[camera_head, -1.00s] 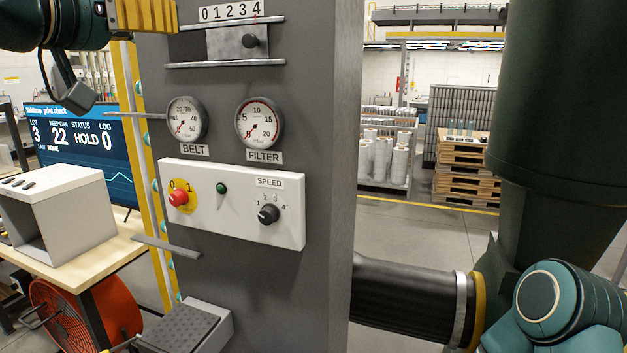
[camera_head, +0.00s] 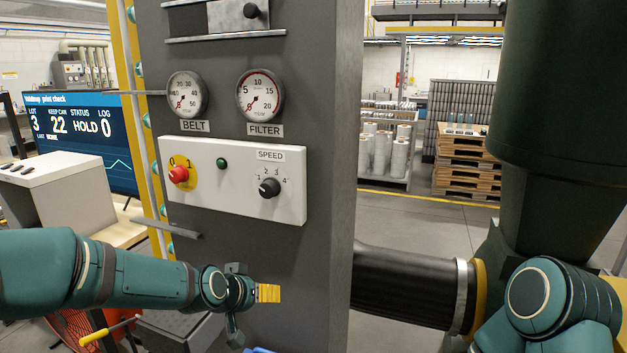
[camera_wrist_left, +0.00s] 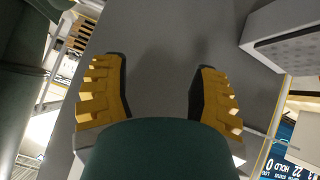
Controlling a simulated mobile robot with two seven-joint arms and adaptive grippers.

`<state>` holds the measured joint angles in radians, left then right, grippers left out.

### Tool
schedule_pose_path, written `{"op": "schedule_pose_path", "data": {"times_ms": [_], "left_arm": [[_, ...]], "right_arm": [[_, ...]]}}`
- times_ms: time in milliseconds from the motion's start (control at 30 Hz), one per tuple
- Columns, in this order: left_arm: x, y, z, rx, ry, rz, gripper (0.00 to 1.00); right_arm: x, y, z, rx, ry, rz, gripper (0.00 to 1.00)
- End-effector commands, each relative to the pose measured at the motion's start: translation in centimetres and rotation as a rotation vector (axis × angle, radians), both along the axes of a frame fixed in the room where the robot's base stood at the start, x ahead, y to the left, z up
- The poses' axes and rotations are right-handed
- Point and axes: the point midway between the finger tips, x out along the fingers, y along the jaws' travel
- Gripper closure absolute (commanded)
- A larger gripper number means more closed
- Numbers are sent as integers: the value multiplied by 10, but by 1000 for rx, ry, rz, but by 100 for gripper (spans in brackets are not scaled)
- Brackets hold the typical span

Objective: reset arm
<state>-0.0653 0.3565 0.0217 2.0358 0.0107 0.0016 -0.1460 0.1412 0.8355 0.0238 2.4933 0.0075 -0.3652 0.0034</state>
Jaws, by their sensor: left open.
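My left arm comes in low from the left in the head view. Its gripper, with yellow fingertips (camera_head: 268,293), points right in front of the lower part of the grey machine column (camera_head: 325,200), below the white control panel (camera_head: 230,185). In the left wrist view the two yellow ribbed fingers stand well apart with nothing between them (camera_wrist_left: 160,70); the grey column face lies beyond. My right gripper is not in view.
The panel carries a red stop button (camera_head: 178,174), a green button (camera_head: 222,163) and a speed knob (camera_head: 269,187). Above are the belt gauge (camera_head: 187,95) and filter gauge (camera_head: 260,96). A black duct (camera_head: 410,290) crosses the lower right. A screen (camera_head: 80,135) stands at left.

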Motion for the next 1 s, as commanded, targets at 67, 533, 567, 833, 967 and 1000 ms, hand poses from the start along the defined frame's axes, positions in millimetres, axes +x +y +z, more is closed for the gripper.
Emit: {"op": "schedule_pose_path", "data": {"times_ms": [67,533,567,833,967,1000], "left_arm": [[-18,-3,-60,-6,87,9,40],[-196,-18,-302,-62,554,90,40],[-206,-18,-309,-65,575,95,40],[-249,-22,-333,-79,659,113,40],[-249,-22,-333,-78,659,114,40],[-249,-22,-333,-79,659,113,40]], "right_arm": [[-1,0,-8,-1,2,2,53],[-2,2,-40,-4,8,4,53],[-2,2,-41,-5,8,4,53],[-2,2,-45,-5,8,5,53],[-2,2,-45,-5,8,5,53],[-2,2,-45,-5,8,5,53]]}}
